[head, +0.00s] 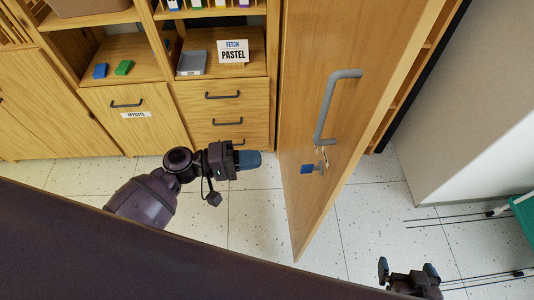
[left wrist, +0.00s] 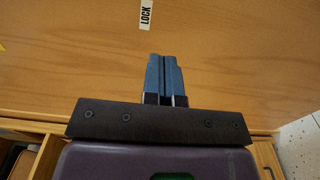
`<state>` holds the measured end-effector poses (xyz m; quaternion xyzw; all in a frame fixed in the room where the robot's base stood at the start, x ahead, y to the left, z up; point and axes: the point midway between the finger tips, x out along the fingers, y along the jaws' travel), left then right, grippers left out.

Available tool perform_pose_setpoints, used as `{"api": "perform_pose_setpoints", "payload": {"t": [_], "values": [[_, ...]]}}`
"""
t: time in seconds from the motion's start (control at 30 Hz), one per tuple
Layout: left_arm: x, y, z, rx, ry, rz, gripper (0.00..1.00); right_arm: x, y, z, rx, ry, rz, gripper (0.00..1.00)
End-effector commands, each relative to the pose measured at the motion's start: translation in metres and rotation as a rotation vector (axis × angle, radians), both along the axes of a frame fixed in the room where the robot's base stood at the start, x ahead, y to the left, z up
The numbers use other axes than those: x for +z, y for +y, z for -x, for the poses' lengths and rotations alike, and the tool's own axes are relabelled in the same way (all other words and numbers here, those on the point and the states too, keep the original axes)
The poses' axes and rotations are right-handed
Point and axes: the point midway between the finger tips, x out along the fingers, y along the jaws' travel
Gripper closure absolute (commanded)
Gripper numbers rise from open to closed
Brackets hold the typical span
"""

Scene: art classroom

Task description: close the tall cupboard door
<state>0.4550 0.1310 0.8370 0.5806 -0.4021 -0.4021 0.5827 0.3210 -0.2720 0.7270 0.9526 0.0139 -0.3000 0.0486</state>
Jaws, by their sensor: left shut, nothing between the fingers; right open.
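The tall cupboard door (head: 320,60) is a light wooden panel that stands open, jutting out towards me in the head view. Its outer face, with a grey bar handle (head: 325,108), faces left. A key with a blue tag (head: 308,168) hangs below the handle. My left gripper (head: 258,160) is shut and empty, left of the door, pointing at its outer face. In the left wrist view its blue fingertips (left wrist: 164,60) are together before a wooden surface (left wrist: 80,70) with a LOCK label (left wrist: 146,15); I cannot tell if they touch. My right gripper (head: 408,268) is open and empty at the lower right.
Shelving (head: 130,55) with drawers and a PASTEL sign (head: 233,52) stands left of the door. Part of the cupboard's interior (head: 405,85) shows right of it. A pale wall block (head: 460,110) and a green object (head: 525,212) are at the right. Bare tiled floor (head: 245,205) lies below.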

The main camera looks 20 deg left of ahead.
Motion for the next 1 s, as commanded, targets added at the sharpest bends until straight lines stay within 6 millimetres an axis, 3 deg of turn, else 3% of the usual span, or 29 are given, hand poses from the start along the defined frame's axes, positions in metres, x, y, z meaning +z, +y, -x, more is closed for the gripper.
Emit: {"api": "perform_pose_setpoints", "payload": {"t": [0.6,1.0], "values": [[0.002,-0.097,-0.037,0.0,-0.003,-0.001,1.0,0.009,-0.002,0.001,-0.003,-0.007,0.001,0.0],[0.0,-0.116,-0.044,0.001,-0.001,-0.003,1.0,0.009,-0.001,0.001,-0.006,-0.007,-0.001,0.0]]}}
